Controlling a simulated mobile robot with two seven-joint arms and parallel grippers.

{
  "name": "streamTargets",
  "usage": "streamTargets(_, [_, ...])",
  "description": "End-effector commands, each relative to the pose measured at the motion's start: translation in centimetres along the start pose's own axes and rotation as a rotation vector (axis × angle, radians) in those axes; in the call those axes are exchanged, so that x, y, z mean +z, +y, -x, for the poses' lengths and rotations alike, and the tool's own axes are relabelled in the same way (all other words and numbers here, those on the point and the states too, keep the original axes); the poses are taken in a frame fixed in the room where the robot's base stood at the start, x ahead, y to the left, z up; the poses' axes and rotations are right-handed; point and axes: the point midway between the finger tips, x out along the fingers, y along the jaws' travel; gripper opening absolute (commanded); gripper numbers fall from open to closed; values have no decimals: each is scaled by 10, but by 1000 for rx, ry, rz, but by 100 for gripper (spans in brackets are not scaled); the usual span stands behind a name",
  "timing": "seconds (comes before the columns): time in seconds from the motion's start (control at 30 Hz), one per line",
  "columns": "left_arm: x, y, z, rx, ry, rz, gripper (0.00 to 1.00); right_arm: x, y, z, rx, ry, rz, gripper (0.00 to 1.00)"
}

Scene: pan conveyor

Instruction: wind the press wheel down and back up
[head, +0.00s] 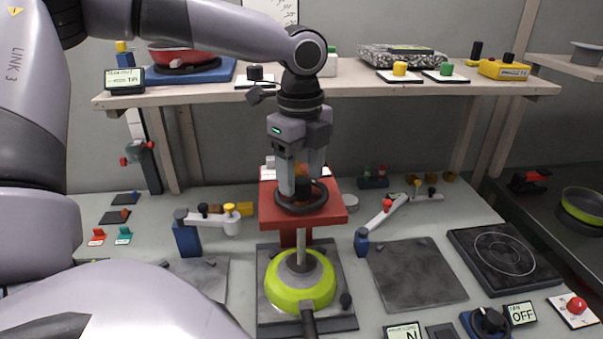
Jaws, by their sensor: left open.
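The press (336,209) stands in the middle of the bench, with a red head and a vertical shaft below it. Its black wheel (301,207) lies flat on top of the red head. The shaft comes down to a lime-green pan (318,297) on a dark base plate. My left gripper (303,190) points straight down over the wheel, its open fingers reaching down to it around the hub. Whether the fingers touch the wheel or hub is hard to tell. The fingers hide part of the wheel. My right gripper is not in view.
A wooden shelf (230,94) runs behind the press with several devices on it. A jointed lever arm (388,211) stands right of the press, another (211,219) left. A dark flat plate (415,272) and a round-marked hotplate (503,256) lie to the right.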

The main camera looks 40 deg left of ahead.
Motion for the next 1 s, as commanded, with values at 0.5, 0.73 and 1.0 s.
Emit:
streamTargets(0.5, [0,0,-8,0,0,0,15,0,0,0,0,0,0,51])
streamTargets(0.73, [0,0,-8,0,0,5,5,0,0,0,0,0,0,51])
streamTargets(1.0, [0,0,-8,0,-1,88,5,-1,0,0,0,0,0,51])
